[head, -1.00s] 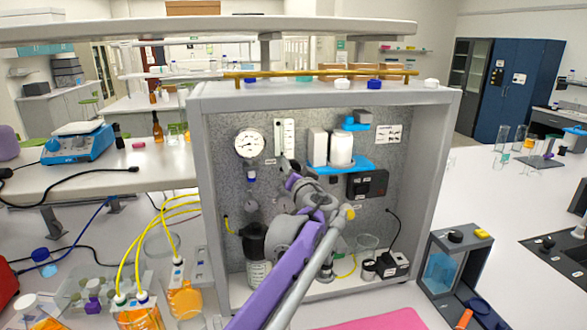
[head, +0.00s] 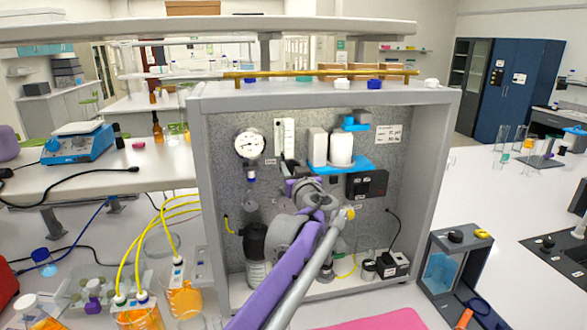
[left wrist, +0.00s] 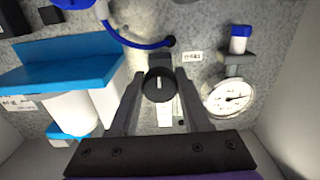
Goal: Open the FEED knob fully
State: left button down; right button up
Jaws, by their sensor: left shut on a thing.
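A round black knob (left wrist: 159,85) shows in the left wrist view on the grey speckled panel (left wrist: 262,60). A white mark on its face stands about upright in that picture. A small label (left wrist: 192,57) sits beside it, too small to read surely. My left gripper (left wrist: 159,92) has one finger on each side of the knob and is shut on it. In the head view the left gripper (head: 289,168) is at the panel just below the white flow tube (head: 285,135), and largely hides the knob. My right gripper is not in view.
A round gauge (head: 249,143) is left of the knob. A blue bracket (head: 345,165) with white cylinders and a dark box (head: 367,184) are to its right. The rig's grey frame (head: 432,180) encloses the panel. Bottles with yellow tubes (head: 183,300) stand at lower left.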

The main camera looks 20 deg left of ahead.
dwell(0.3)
pick_arm(q)
jog(key=shift+c, duration=2)
grip_release()
jog(key=v, duration=1)
jog(key=shift+s+d, duration=0.25)
jog(key=shift+s, duration=0.05)
